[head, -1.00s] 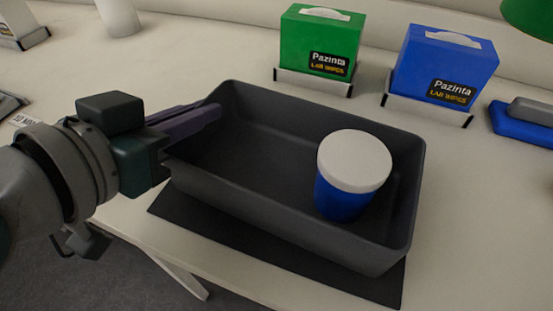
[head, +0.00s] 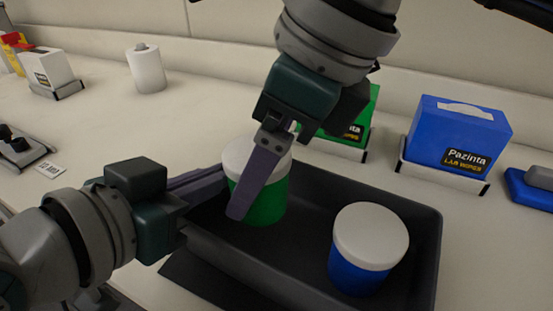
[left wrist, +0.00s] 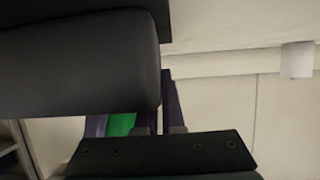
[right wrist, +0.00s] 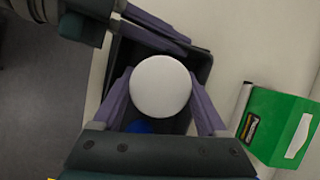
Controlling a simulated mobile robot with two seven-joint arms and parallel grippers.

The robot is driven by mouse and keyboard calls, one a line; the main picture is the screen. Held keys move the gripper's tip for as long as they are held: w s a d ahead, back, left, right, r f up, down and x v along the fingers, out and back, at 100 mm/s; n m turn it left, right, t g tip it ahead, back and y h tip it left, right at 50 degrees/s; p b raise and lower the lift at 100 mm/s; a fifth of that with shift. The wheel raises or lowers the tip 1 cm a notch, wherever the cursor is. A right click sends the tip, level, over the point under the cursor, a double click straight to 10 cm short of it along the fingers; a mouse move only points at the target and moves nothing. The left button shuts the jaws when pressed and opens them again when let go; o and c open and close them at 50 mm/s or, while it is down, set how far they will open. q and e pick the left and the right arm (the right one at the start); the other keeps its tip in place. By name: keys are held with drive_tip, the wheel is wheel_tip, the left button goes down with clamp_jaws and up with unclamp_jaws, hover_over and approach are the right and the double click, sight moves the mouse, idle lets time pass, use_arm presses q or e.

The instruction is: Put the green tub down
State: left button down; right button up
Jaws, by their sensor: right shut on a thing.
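The green tub (head: 262,203), with a white lid (head: 238,152), is upright inside the left part of the dark tray (head: 436,235). My right gripper (head: 255,185) is shut on it from above, a finger on each side. The lid fills the middle of the right wrist view (right wrist: 161,87) between the fingers. I cannot tell whether the tub's base touches the tray floor. My left gripper (head: 208,184) is open at the tray's left end, close beside the tub.
A blue tub with a white lid (head: 369,238) stands in the tray's right part. Behind the tray are a green wipes box (head: 352,130) and a blue wipes box (head: 458,135). A white roll (head: 147,70) stands at the back left.

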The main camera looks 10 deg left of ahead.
drive_tip(key=shift+f, duration=1.8)
drive_tip(key=shift+f, duration=0.1)
drive_tip(key=o, duration=1.4)
drive_tip(key=v, duration=1.2)
drive_tip(key=shift+d, duration=0.1)
use_arm(q)
drive_tip(key=c, duration=1)
unclamp_jaws()
drive_tip(key=shift+o, duration=0.2)
